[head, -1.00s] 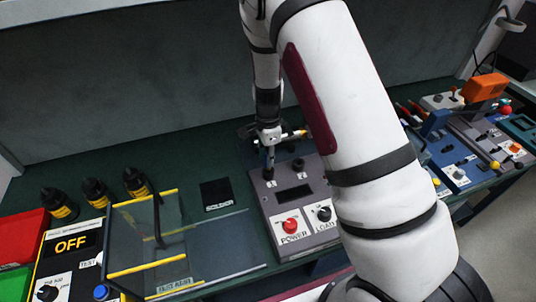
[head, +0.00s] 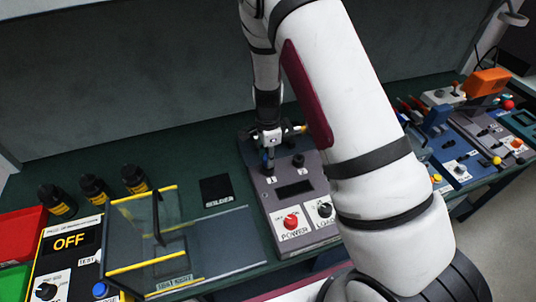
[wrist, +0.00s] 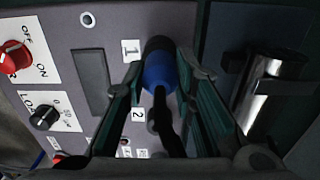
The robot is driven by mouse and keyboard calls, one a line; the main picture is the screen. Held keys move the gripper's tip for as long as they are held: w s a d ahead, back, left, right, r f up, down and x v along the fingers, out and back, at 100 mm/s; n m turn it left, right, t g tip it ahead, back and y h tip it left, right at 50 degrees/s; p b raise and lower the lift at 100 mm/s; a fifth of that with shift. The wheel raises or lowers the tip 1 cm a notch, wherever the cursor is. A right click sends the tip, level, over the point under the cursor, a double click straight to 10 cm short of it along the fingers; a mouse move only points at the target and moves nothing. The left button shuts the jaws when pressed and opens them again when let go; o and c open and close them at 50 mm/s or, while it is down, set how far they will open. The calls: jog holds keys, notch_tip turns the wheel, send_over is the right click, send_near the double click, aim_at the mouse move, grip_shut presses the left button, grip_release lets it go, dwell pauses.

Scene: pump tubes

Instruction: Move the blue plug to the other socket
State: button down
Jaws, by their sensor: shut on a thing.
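The blue plug (wrist: 160,72) is between my gripper's fingers (wrist: 158,95) in the wrist view, with its dark cable hanging toward the camera. Its far end meets the dark ring of the socket labelled 1 (wrist: 157,44); how deep it sits is hard to tell. In the head view my gripper (head: 268,150) points down over socket 1, shut on the blue plug (head: 267,162). The socket near label 2 (head: 298,161) is a dark ring to the right and looks empty. In the wrist view the cable and finger partly hide it.
The grey power box (head: 263,205) carries a red POWER knob (head: 291,221) and a black load knob (head: 325,210). A clear shield with yellow edges (head: 142,267) stands to the left. My arm covers the box's right side. Several bottles (head: 95,190) stand at the back left.

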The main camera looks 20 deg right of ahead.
jog(key=shift+f, duration=0.45)
jog(key=c, duration=1.2)
grip_release()
jog(key=shift+c, duration=0.2)
jog(key=shift+r, duration=0.15)
notch_tip(320, 180, up, 12)
